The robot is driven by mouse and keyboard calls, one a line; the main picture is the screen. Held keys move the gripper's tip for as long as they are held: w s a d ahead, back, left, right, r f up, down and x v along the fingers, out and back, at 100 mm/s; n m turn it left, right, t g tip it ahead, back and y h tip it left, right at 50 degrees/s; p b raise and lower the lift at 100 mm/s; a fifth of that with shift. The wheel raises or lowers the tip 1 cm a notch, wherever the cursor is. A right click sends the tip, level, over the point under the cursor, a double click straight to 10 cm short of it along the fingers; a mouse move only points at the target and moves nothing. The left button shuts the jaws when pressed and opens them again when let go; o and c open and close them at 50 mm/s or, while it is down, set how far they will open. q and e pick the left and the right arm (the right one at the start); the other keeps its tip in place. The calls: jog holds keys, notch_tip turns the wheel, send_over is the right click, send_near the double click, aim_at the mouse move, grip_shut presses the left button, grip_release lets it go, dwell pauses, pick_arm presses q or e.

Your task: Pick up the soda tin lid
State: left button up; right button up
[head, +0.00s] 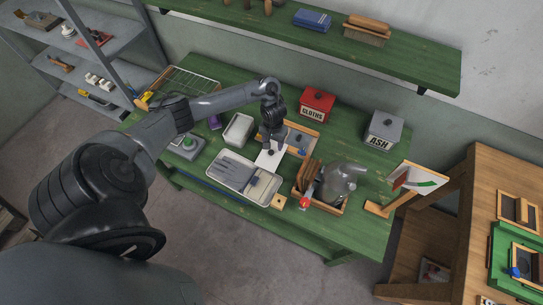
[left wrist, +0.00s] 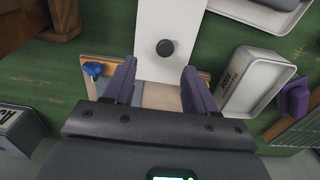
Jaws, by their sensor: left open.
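The soda tin lid appears to be the flat white plate with a round black knob (left wrist: 165,48), ahead of my left gripper in the left wrist view. It also shows in the head view as a white plate (head: 264,161) just below the gripper. My left gripper (left wrist: 158,88) is open, its two purple fingers apart on either side of the plate's near end, short of the knob. In the head view the gripper (head: 271,143) points down above the bench. The open white soda tin (left wrist: 255,82) stands to the right in the wrist view and also shows in the head view (head: 238,130).
A wooden-framed panel with a blue knob (head: 302,139) lies beside the lid. A tray with grey gloves (head: 232,171), a wooden caddy with a grey can (head: 338,183), a red cloths tin (head: 317,105) and a grey ash tin (head: 383,131) crowd the green bench. A shelf (head: 270,33) runs behind.

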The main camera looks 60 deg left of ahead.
aim_at(271, 152)
pick_arm(q)
jog(key=shift+s+a+f+b, duration=0.1)
jog(key=shift+s+f+b, duration=0.1)
jog(key=shift+f, duration=0.75)
jog(key=shift+s+f+b, duration=0.1)
jog(key=shift+f+b, duration=0.05)
jog(key=shift+f, duration=0.8)
jog(key=shift+s+a+f+b, duration=0.1)
jog(key=shift+f+b, duration=0.1)
jog(key=shift+f, duration=0.75)
jog(key=shift+c, duration=0.4)
grip_shut()
